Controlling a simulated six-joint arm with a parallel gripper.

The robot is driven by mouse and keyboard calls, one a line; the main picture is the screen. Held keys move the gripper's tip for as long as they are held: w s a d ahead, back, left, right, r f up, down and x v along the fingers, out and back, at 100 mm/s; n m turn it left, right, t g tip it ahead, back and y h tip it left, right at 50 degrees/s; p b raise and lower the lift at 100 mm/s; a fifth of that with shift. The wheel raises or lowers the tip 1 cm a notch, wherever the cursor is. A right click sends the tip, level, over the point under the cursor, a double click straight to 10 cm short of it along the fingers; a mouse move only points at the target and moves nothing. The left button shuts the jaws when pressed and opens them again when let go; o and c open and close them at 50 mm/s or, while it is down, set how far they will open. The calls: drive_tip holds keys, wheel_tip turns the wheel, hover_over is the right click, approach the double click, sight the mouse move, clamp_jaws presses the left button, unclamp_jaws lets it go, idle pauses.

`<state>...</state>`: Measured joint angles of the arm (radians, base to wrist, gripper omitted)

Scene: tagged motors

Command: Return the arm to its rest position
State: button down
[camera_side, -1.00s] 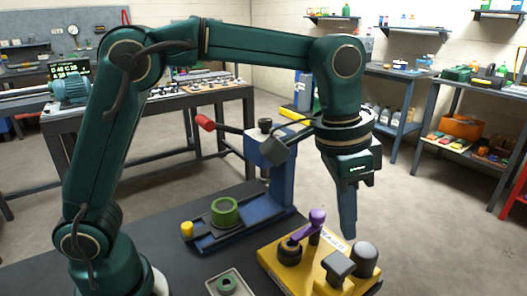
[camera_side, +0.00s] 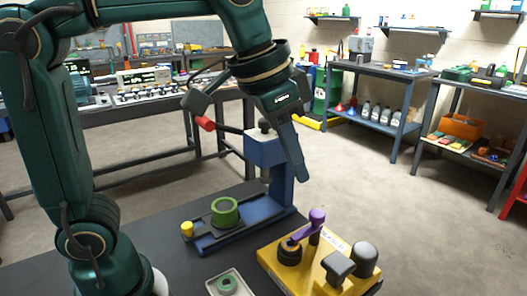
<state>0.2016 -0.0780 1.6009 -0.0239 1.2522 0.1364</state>
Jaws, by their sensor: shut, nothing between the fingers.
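My gripper (camera_side: 303,178) is shut and empty. It hangs in the air, tilted, with its fingers pointing down and to the right. In the picture it overlaps the upper right of the blue press (camera_side: 268,150), which has a red-knobbed lever; I cannot tell the gap in depth. The rest of my arm rises at the left and reaches across the top of the view. Part of the arm is cut off by the top edge.
A yellow fixture (camera_side: 290,283) with a purple-handled lever (camera_side: 316,217) and dark posts stands at the front right. A green ring (camera_side: 225,211) sits on the press's base. A small tray (camera_side: 241,286) holds a green ring. Open floor lies to the right.

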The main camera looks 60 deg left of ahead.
drive_tip(key=s+a+f+n+t+y, duration=0.1)
drive_tip(key=s+a+f+n, duration=0.2)
drive_tip(key=s+a+f, duration=0.3)
drive_tip(key=s+f, duration=0.2)
drive_tip(key=s, duration=0.2)
drive_tip(key=shift+n+t, duration=0.3)
drive_tip(key=shift+n, duration=0.1)
drive_tip(key=shift+s, duration=0.1)
